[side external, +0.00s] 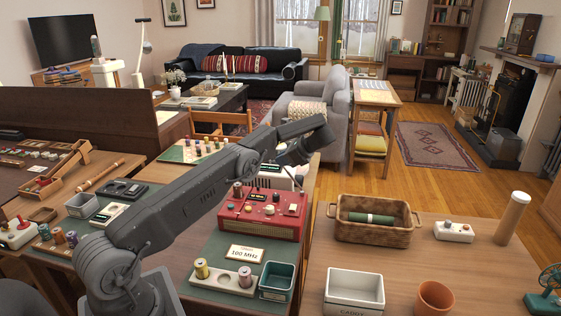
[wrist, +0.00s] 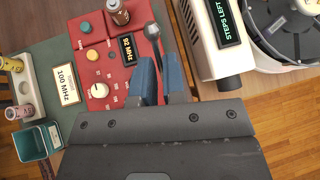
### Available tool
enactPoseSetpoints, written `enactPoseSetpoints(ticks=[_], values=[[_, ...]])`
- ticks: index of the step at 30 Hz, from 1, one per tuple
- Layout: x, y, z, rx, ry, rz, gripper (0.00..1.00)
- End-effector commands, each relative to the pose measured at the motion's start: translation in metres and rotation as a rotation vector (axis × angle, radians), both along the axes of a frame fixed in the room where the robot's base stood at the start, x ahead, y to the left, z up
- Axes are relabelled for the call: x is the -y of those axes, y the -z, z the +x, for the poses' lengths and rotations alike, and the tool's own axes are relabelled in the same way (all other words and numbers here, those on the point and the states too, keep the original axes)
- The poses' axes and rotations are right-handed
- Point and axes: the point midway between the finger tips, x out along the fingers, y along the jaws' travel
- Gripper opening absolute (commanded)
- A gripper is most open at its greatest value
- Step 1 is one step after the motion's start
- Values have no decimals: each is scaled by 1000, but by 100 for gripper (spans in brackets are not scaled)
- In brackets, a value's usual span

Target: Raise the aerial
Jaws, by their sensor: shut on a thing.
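The red radio (side external: 262,225) stands on the table in front of my arm in the side view. It also shows in the wrist view (wrist: 95,62), with knobs and a small display reading 92 MHz. The aerial (wrist: 152,32) is a dark rod with a rounded tip at the radio's right edge in the wrist view. My gripper (wrist: 159,60) has blue fingers shut on the aerial, with its tip showing beyond them. Its lower part is hidden by the fingers, and its tilt is hard to tell.
A card reading 100 MHz (side external: 245,254) lies before the radio. A white device reading STEPS LEFT (wrist: 212,40) stands close right of my fingers. A wicker basket (side external: 374,232) sits on the right table.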

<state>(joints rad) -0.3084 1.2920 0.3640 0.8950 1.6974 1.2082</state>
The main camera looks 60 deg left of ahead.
Motion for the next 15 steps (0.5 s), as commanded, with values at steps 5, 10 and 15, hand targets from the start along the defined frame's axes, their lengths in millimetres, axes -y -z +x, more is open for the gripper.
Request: enactPoseSetpoints(ticks=[5, 10, 15], values=[[2, 0, 1, -19, -2, 15, 0], [3, -1, 2, -25, -3, 21, 0], [3, -1, 2, -27, -3, 21, 0]])
